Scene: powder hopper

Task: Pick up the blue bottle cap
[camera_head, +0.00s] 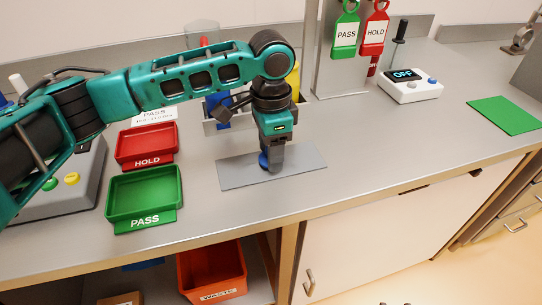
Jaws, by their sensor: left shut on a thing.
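The blue bottle cap (263,160) is at the fingertips of my left gripper (270,163), low over the grey mat (237,176) on the counter. The gripper points straight down and is shut on the cap. The fingers hide part of the cap, and I cannot tell whether it still touches the mat. My right gripper does not show.
A red HOLD tray (146,143) and a green PASS tray (145,196) stand left of the mat. A white box with an OFF display (410,87) and a green mat (504,115) lie to the right. An orange WASTE bin (211,270) is below the counter.

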